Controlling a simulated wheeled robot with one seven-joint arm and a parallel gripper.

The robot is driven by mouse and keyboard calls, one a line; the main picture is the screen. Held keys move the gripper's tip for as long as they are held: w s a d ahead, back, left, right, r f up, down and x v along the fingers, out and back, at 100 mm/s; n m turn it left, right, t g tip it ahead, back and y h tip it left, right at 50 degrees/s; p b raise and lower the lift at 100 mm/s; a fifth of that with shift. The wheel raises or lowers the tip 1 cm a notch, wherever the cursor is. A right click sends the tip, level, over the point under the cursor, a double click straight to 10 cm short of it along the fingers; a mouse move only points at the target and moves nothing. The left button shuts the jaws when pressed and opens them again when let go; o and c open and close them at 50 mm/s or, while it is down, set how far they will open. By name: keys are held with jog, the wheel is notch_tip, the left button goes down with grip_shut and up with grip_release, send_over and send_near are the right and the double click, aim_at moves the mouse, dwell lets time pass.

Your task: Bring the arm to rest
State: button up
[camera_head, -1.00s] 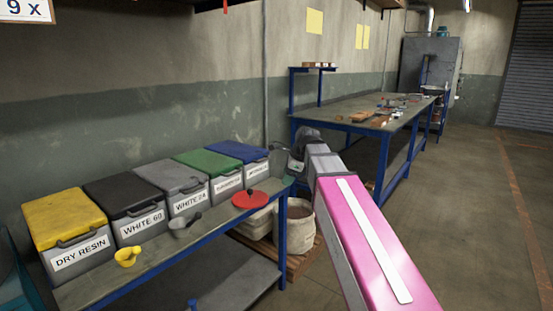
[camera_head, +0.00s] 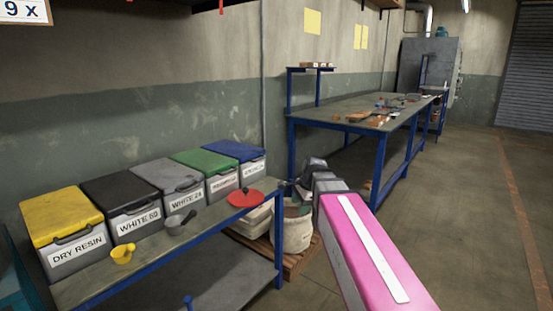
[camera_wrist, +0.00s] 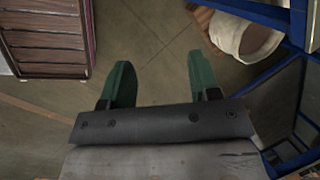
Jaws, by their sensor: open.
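My gripper (camera_wrist: 158,82) shows in the wrist view with two green fingers spread apart. It is open, with only bare floor visible between the fingers. In the head view my pink and grey arm reaches forward from the lower right, beside the right end of the blue bench. The fingers cannot be made out in the head view.
The blue bench (camera_head: 165,243) carries several lidded bins, a yellow scoop (camera_head: 122,254), a grey scoop (camera_head: 179,222) and a red disc (camera_head: 245,198). A white bucket (camera_head: 292,228) stands on a pallet close to my arm; it also shows in the wrist view (camera_wrist: 238,38). A long worktable (camera_head: 345,108) stands behind. The floor at right is clear.

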jog(key=s+d+f+n+h, duration=0.1)
jog(key=s+d+f+n, duration=0.2)
jog(key=f, duration=0.4)
jog(key=s+d+f+n+g+h, duration=0.1)
jog(key=s+d+f+n, duration=0.2)
jog(key=s+f+n, duration=0.3)
jog(key=s+d+f+n+g+h, duration=0.1)
jog(key=s+d+f+n, duration=0.3)
jog(key=f, duration=0.4)
jog(key=shift+s, duration=0.25)
